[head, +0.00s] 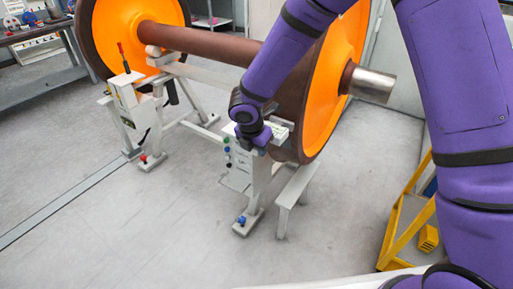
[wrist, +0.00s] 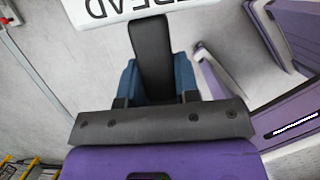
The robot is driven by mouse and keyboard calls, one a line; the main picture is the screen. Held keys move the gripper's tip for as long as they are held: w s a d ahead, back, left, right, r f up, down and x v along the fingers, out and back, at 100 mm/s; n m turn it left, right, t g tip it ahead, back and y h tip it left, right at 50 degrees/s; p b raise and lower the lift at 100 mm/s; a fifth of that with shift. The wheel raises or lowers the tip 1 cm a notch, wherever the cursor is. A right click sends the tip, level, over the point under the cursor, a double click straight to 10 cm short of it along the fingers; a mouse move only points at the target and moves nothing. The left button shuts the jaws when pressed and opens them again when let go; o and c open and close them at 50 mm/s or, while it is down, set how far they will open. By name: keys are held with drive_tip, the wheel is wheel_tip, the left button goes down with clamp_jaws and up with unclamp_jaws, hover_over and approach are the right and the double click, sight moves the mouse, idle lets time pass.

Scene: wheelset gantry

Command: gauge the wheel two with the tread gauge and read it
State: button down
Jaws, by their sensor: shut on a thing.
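The tread gauge shows in the wrist view as a white plate (wrist: 105,12) with upside-down lettering, partly cut off at the top, on a black handle (wrist: 152,50). My gripper (wrist: 156,75) has its blue fingers shut on that handle. In the head view my gripper (head: 256,136) is low beside the right orange wheel (head: 328,85), at the white stand; a pale part of the gauge (head: 281,132) shows just right of it. The left orange wheel (head: 140,28) is at the far end of the axle (head: 205,42). No label shows which is wheel two. Contact between gauge and wheel is hidden.
A white stand with coloured buttons (head: 238,168) is just below my gripper. Another white stand (head: 128,105) with a red-tipped lever is to the left. A yellow frame (head: 405,225) is at the right. A workbench (head: 38,60) stands back left; the front floor is clear.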

drive_tip(key=shift+w+d, duration=0.7)
drive_tip(key=shift+w, duration=0.25)
idle(1.1)
drive_tip(key=s+a, duration=0.5)
drive_tip(key=s, duration=0.2)
drive_tip(key=shift+a, duration=0.25)
idle(1.2)
drive_tip(key=shift+s, duration=0.1)
